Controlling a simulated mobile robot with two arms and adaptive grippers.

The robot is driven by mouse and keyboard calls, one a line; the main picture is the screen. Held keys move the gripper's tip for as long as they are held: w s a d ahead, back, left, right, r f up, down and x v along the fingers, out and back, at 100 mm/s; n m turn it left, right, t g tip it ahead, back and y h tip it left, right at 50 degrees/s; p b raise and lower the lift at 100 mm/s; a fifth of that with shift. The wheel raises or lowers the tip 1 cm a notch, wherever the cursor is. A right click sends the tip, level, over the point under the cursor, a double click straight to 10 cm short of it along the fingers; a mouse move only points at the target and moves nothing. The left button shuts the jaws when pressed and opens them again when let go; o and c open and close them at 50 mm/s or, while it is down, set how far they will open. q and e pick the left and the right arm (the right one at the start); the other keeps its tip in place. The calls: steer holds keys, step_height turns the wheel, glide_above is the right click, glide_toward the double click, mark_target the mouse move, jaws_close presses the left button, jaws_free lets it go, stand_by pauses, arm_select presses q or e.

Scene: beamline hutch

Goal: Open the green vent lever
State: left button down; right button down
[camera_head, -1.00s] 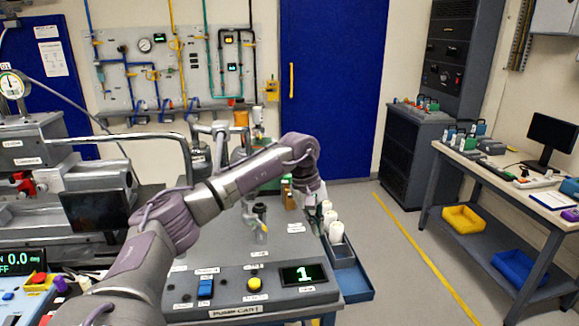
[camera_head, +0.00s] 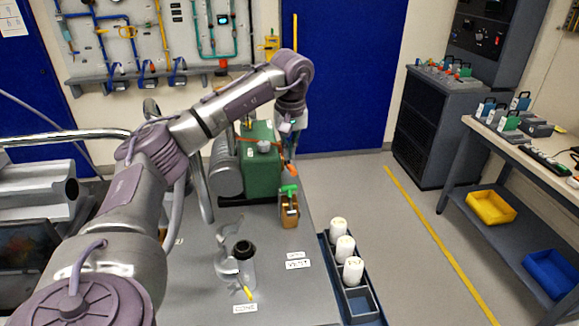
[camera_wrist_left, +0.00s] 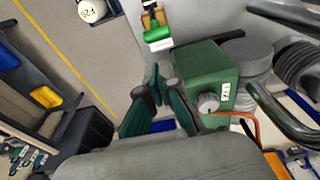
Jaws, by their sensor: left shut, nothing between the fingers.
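The green vent lever (camera_head: 289,188) sits on top of a small brass valve body (camera_head: 290,212) at the right part of the grey cart top, beside the green pump (camera_head: 258,165). In the left wrist view the lever (camera_wrist_left: 158,34) lies near the top centre, with part of the brass body (camera_wrist_left: 149,20) above it. My left gripper (camera_head: 289,148) points down behind the lever in the head view, by the pump's right side. In the wrist view its dark green fingers (camera_wrist_left: 163,84) are together and empty, with a gap to the lever. My right gripper is out of view.
White canisters (camera_head: 345,247) stand in a blue side tray (camera_head: 362,306) at the cart's right edge. A clear vessel with a black cap (camera_head: 243,250) stands in front. An orange hose (camera_wrist_left: 250,122) runs by the pump. The floor to the right is clear up to the bench (camera_head: 530,160).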

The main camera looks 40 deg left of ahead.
arm_select(q)
steer(key=shift+r, duration=0.1)
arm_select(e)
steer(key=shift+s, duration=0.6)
